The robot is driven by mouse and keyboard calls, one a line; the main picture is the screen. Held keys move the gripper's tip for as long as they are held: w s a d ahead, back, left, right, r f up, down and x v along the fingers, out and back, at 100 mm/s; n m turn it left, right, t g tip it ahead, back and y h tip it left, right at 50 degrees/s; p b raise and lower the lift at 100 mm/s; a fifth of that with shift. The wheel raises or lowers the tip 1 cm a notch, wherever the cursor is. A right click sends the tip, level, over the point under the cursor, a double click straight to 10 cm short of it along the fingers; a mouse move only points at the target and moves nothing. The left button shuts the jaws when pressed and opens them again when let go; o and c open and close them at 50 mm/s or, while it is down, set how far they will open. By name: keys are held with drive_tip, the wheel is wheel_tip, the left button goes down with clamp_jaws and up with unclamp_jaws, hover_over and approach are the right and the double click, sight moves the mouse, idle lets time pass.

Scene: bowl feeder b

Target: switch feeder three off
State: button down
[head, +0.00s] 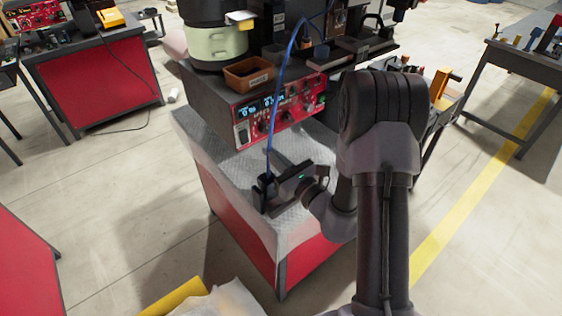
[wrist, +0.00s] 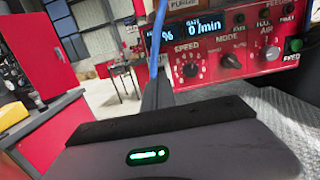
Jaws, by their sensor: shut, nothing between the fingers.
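A feeder control box with a red front panel (head: 275,108) stands on the bench below a bowl. Its lit display and knobs show in the head view. A small dark switch (head: 243,133) sits at the panel's left end; its position is too small to tell. In the wrist view the panel (wrist: 216,70) shows "0 /min", SPEED (wrist: 190,70) and MODE (wrist: 233,62) knobs, and a green button (wrist: 295,45) at the right. No feeder number is readable. My gripper (head: 264,193) is shut and empty, low in front of the panel and apart from it.
A blue hose (head: 276,100) hangs in front of the panel, down to the gripper area. A brown parts bin (head: 248,75) sits on the control box. The bench's textured grey top (head: 215,155) is clear left of my gripper. A red cabinet (wrist: 48,35) stands farther left.

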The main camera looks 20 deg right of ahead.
drive_tip(key=s, duration=0.2)
drive_tip(key=s+d, duration=0.1)
drive_tip(key=s, duration=0.1)
drive_tip(key=shift+s+d+r, duration=0.1)
drive_tip(key=shift+r, duration=0.3)
